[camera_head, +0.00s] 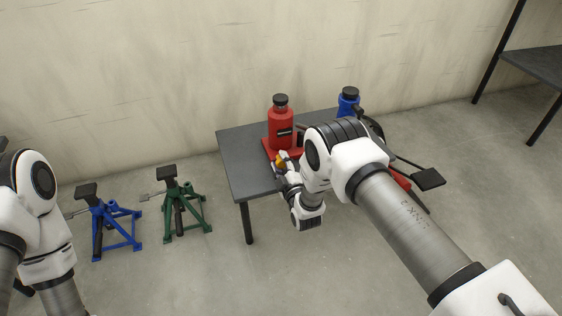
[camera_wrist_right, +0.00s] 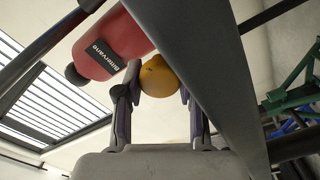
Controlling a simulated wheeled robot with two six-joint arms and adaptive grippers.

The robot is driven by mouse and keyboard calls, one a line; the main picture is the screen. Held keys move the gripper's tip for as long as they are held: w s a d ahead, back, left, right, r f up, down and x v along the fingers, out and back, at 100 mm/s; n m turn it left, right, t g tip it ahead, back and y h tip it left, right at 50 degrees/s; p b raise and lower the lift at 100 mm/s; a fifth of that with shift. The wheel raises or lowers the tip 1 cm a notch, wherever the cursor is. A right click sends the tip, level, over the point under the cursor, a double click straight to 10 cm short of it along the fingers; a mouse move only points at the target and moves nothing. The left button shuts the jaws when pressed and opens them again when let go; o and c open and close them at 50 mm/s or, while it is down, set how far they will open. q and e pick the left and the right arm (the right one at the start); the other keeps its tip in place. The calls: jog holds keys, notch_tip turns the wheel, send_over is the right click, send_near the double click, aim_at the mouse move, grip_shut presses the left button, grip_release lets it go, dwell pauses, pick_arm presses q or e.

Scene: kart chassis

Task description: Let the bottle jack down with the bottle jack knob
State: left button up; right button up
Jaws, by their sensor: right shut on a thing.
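The red bottle jack (camera_head: 281,128) with a black cap stands upright on the grey table (camera_head: 240,160). Its body (camera_wrist_right: 110,45) shows tilted in the right wrist view, with a black label. The round orange-yellow bottle jack knob (camera_wrist_right: 159,76) is low at the jack's near side; only a bit of it (camera_head: 281,158) shows in the head view. My right gripper (camera_wrist_right: 158,88) is shut on the knob, one finger on each side of it; it (camera_head: 283,167) is at the table's front edge. My left gripper is out of view; only part of that arm shows at the left.
A blue bottle jack (camera_head: 347,102) stands farther right on the table, partly behind my right arm. A blue jack stand (camera_head: 118,226) and a green jack stand (camera_head: 183,207) are on the floor at left. A dark shelf (camera_head: 538,65) is at far right.

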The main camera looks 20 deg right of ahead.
dwell(0.3)
jog(key=o, duration=1.1)
jog(key=shift+o, duration=0.2)
jog(key=shift+s+f, duration=0.1)
jog(key=shift+s, duration=0.25)
jog(key=s, duration=0.7)
jog(key=shift+s+d, duration=0.15)
jog(key=shift+s, duration=0.05)
jog(key=shift+r, duration=0.2)
